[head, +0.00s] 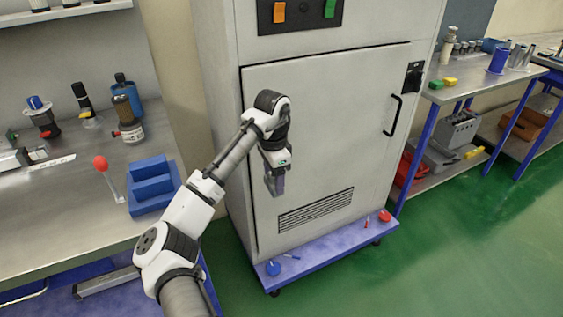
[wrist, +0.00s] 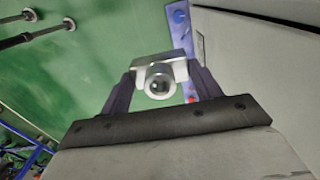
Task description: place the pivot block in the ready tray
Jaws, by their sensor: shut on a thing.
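A silvery metal block with a round bored boss, which looks like the pivot block (wrist: 165,75), sits between my two dark fingers in the wrist view. My gripper (wrist: 161,72) is shut on it. In the head view my gripper (head: 274,186) hangs in the air in front of the grey cabinet door, fingers pointing down. The block is too small to make out there. I cannot tell which thing is the ready tray; no label shows. A blue stepped holder (head: 150,190) stands on the left bench's edge.
The tall grey cabinet (head: 330,130) stands on a blue wheeled base (head: 330,248) with small parts on it. The left bench (head: 70,210) carries bottles, fittings and a red-knobbed lever (head: 101,164). Benches stand at right. The green floor (head: 460,240) is open at front right.

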